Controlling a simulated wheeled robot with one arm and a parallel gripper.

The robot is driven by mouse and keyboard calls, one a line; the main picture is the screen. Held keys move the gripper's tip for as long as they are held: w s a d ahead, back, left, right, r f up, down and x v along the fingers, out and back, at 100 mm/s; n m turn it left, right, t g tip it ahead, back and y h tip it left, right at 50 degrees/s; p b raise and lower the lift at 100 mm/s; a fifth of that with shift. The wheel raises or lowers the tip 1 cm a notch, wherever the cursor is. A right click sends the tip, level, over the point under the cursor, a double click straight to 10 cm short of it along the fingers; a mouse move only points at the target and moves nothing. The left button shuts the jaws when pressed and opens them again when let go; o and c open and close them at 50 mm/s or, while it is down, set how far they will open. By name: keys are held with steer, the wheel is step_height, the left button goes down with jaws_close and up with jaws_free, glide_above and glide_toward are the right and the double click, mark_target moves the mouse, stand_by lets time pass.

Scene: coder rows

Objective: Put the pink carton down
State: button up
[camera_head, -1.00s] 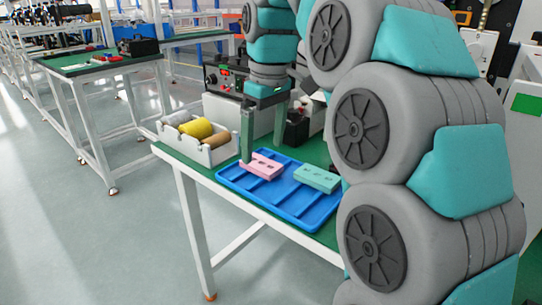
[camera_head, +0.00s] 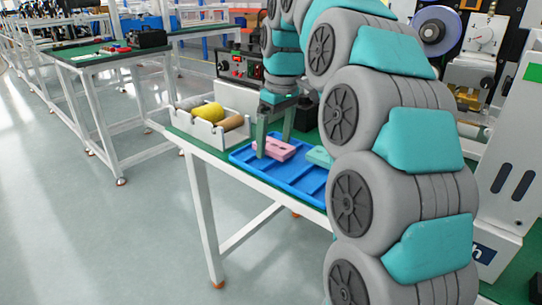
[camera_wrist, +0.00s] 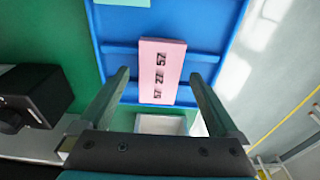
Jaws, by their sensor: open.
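The pink carton (camera_head: 275,149) lies flat in the blue tray (camera_head: 304,186) on the green-topped table. In the wrist view the carton (camera_wrist: 162,70) shows dark printed marks and rests across a tray ridge. My gripper (camera_head: 274,148) is above the tray with its fingers pointing down. In the wrist view my gripper (camera_wrist: 160,76) is open, one finger on each side of the carton, with visible gaps. The exact finger height over the tray is hard to tell.
A teal carton (camera_head: 320,156) lies in the tray, partly hidden by my arm. A white bin (camera_head: 205,132) with yellow and brown rolls stands left of the tray. A device with a red display (camera_head: 238,67) is behind. Open floor (camera_head: 100,240) lies left.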

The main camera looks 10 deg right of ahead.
mark_target(272, 145)
steer(key=c, duration=1.5)
steer(key=shift+c, duration=0.2)
steer(key=shift+r, duration=0.15)
steer(key=shift+w+r, duration=0.1)
steer(key=shift+r, duration=1.55)
steer(key=s+a+r+b, duration=0.1)
steer(key=s+b, duration=0.1)
steer(key=s, duration=1.4)
steer(key=shift+a+r, duration=0.15)
steer(key=shift+r, duration=0.05)
